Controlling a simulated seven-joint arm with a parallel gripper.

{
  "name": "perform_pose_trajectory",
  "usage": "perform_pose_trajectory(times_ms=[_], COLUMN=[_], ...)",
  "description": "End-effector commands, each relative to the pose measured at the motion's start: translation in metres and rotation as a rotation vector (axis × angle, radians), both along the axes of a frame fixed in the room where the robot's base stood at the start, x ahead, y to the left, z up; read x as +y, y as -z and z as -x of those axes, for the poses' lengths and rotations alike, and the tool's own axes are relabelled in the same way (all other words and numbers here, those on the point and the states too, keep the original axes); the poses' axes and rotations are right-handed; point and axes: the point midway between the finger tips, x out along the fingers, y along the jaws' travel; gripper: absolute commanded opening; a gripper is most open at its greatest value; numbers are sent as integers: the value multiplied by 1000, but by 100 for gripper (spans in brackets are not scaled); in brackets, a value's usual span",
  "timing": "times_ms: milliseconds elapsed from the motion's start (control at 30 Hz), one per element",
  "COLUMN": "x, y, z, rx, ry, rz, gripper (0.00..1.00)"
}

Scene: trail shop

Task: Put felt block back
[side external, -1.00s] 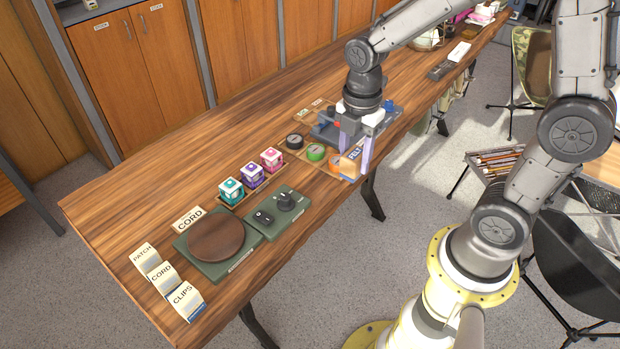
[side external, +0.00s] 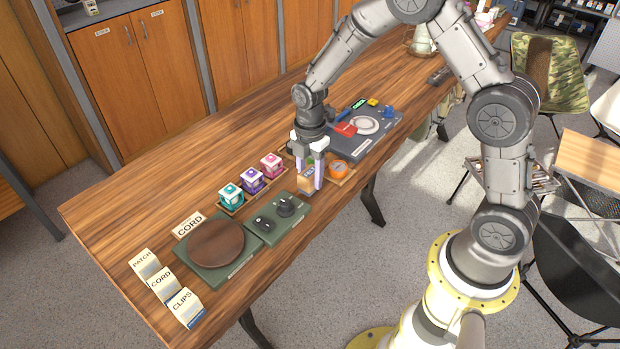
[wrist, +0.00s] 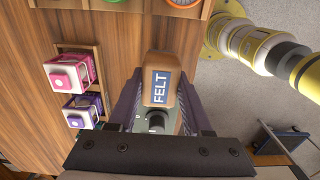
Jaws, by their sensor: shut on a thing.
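My gripper (side external: 316,171) is shut on the felt block (side external: 305,184), a tan block with a blue label. In the wrist view the felt block (wrist: 159,82) sits between the two fingers, its label reading FELT. The block appears held above the table, between the dark green stand with black knobs (side external: 265,230) and the wooden tray with the orange round item (side external: 340,172). The table directly under it is partly hidden.
Teal, purple and pink boxes stand in a row on a wooden tray, the purple box (side external: 251,180) in the middle. A round brown board (side external: 215,244) and cards like CLIPS (side external: 185,307) are at the near left.

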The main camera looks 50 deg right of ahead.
Motion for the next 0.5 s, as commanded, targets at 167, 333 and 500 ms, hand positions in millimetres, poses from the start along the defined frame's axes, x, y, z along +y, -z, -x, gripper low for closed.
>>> perform_pose_trajectory(times_ms=[167, 333, 500], x=[0, 0, 0], y=[15, 14, 18], z=[0, 0, 0], rx=[-1, -1, -1], ry=[0, 0, 0], rz=[0, 0, 0], gripper=[0, 0, 0])
